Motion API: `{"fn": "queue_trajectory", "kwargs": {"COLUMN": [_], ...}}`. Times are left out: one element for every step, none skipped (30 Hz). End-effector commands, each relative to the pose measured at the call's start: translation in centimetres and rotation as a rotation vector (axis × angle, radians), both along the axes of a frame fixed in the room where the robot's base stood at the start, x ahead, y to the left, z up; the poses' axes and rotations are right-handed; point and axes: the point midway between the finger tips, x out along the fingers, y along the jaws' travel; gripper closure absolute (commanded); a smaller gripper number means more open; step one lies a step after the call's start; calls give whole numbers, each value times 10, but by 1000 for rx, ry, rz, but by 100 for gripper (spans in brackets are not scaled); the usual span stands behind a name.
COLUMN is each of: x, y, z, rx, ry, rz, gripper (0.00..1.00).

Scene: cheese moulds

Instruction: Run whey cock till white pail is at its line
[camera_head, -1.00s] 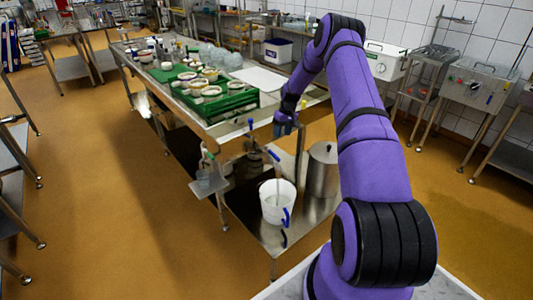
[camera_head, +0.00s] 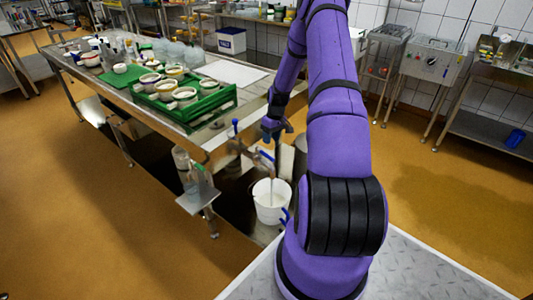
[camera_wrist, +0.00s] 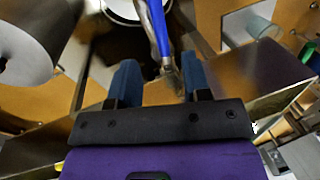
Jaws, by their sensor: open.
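The white pail (camera_head: 268,212) stands on the low metal shelf under the table end, with a blue handle grip at its side. A thin pale vertical line shows above and in it; I cannot tell whether this is spout or flowing whey. The pail's line and level are not readable. The whey cock's blue lever (camera_head: 266,156) is above the pail. My gripper (camera_head: 277,130) is just above the lever. In the wrist view my gripper (camera_wrist: 160,78) is open, and the blue lever (camera_wrist: 157,28) points between its fingers, not clamped. The pail rim (camera_wrist: 125,12) shows at the top.
A second blue-handled fitting (camera_head: 235,125) is left of the cock. A small side shelf (camera_head: 198,200) with a clear vessel juts from the table. A green crate (camera_head: 205,108) of moulds sits above. A metal can (camera_wrist: 22,55) is close left in the wrist view.

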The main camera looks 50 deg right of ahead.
Motion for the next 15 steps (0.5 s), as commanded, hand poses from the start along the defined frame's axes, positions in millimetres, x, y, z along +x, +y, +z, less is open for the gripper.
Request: {"fn": "queue_trajectory", "kwargs": {"x": [0, 0, 0, 0, 0, 0, 0, 0, 0, 1, 1, 1, 1, 2, 2], "y": [3, 4, 5, 6, 7, 8, 9, 10, 11, 12, 12, 13, 14, 14, 14], "z": [-11, -16, -23, -29, -34, -40, -45, -50, -55, -59, -62, -67, -69, -71, -73], "rx": [2, 3, 2, 2, 2, 1, 1, 1, 1, 1, 1, 1, 0, 0, 0], "ry": [3, 3, 2, 3, 3, 3, 2, 3, 3, 2, 2, 1, 1, 1, 1], "rz": [1, 1, 0, 1, 1, 1, 0, 1, 1, 0, 0, 1, 1, 1, 1], "gripper": [56, 56, 56, 56, 56, 56, 56, 56, 56, 56, 56, 56, 56, 56, 56]}}
